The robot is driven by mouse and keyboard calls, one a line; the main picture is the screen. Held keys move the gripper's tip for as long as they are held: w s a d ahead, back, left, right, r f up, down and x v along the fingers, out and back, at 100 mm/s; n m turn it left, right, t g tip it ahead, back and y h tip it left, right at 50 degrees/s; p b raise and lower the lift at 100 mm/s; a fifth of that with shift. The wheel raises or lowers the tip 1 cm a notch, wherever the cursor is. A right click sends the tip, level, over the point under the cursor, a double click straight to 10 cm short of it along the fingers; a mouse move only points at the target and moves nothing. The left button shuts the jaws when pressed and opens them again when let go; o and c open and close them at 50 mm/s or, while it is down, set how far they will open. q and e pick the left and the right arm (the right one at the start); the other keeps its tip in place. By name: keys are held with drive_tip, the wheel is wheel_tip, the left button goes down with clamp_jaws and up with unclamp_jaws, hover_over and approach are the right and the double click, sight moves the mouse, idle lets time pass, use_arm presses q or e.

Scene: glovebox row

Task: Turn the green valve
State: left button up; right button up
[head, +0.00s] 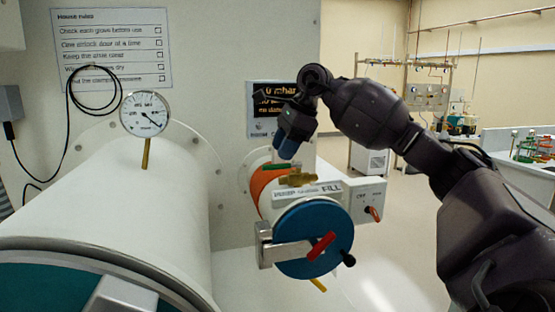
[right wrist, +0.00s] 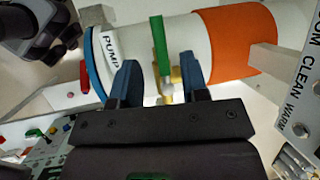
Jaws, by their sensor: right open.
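The green valve's lever (head: 277,166) sits on a brass valve body (head: 297,180) on top of the small white airlock tube, beside its orange band. In the right wrist view the green lever (right wrist: 160,48) runs up the picture, its lower end between my fingers. My right gripper (head: 286,150) is just above the valve and points down. Its two blue fingers (right wrist: 160,82) are open, one on each side of the brass body and lever end. I cannot tell whether either finger touches. My left gripper is not in view.
The small airlock's blue door (head: 300,240) with a red handle faces me below the valve. A large white cylinder (head: 120,220) with a pressure gauge (head: 144,114) fills the left. A dark display panel (head: 265,98) is on the wall behind. Open floor lies to the right.

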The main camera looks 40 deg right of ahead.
sight(277, 165)
drive_tip(key=shift+x, duration=1.95)
clamp_jaws()
